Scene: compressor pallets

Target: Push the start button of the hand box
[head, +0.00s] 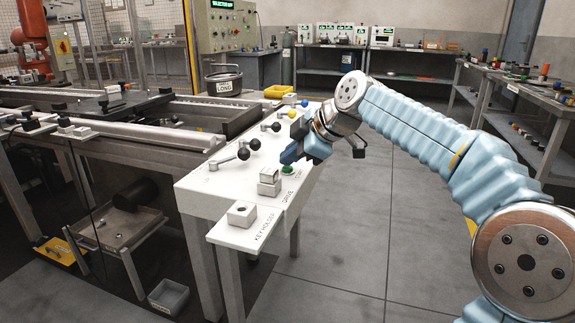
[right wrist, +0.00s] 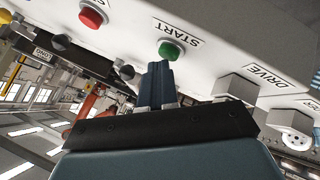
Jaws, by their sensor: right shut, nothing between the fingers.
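The hand box (head: 222,176) is a white panel on legs in the middle of the head view. Its green start button (head: 288,169) sits near the right edge, partly behind my gripper. In the right wrist view the start button (right wrist: 170,50) is green, beside the printed word START. My right gripper (head: 290,154) is shut and empty, its blue fingers over the panel close to the button. In the right wrist view the fingertips (right wrist: 158,68) lie just below the button; I cannot tell whether they touch it. My left gripper is not in view.
A red button (right wrist: 92,16) and black knobs share the panel. Black-ball levers (head: 244,150), a DRIVE block (head: 269,181) and a KEYHOLDER block (head: 241,213) stand near the start button. A conveyor frame (head: 100,143) is on the left. The floor (head: 350,235) to the right is clear.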

